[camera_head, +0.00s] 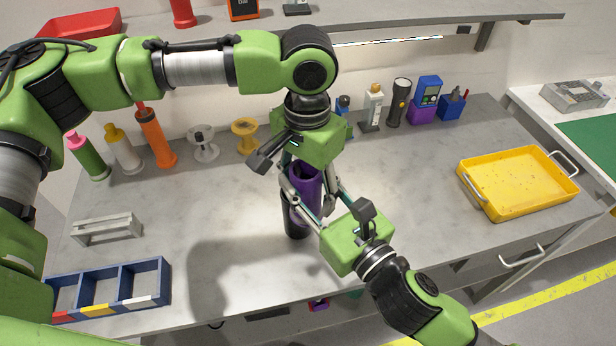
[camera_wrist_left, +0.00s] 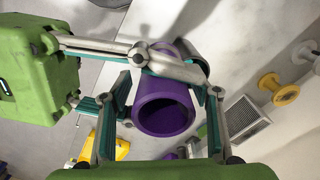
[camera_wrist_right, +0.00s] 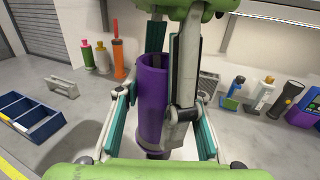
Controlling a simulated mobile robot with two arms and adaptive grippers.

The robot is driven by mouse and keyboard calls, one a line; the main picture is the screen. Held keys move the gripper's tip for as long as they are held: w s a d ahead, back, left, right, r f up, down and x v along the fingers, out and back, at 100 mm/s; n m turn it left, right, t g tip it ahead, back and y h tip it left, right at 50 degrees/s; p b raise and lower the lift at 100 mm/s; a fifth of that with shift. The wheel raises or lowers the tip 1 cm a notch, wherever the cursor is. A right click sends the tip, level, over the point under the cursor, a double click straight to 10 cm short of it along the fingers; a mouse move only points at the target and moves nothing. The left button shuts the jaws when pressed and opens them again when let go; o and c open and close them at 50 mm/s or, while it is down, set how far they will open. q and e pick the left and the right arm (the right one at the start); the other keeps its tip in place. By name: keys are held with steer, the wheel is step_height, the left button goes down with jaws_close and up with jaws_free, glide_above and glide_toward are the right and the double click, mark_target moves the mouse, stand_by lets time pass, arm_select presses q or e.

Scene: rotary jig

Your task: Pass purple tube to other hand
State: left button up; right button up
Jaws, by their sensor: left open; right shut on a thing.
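The purple tube (camera_head: 306,184) is held upright or nearly so, above the middle of the bench. My right gripper (camera_head: 303,190), coming from the lower right, is shut on it; the tube also shows between its teal pads in the right wrist view (camera_wrist_right: 152,105). My left gripper (camera_head: 313,201) comes from above with its fingers pointing down, open, on either side of the tube. In the left wrist view the tube's open mouth (camera_wrist_left: 165,112) lies between the left finger pads. The exact finger contacts are partly hidden by the overlapping fingers.
A black cylinder (camera_head: 296,219) shows close below the tube; whether they touch I cannot tell. Bottles, spools and a torch (camera_head: 399,102) line the back. A yellow tray (camera_head: 517,182) stands right, a blue divided bin (camera_head: 166,281) front left, a grey rack (camera_head: 106,229) behind it.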

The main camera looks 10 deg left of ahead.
arm_select(q)
steer(key=c, duration=1.3)
arm_select(e)
steer(key=o, duration=1.3)
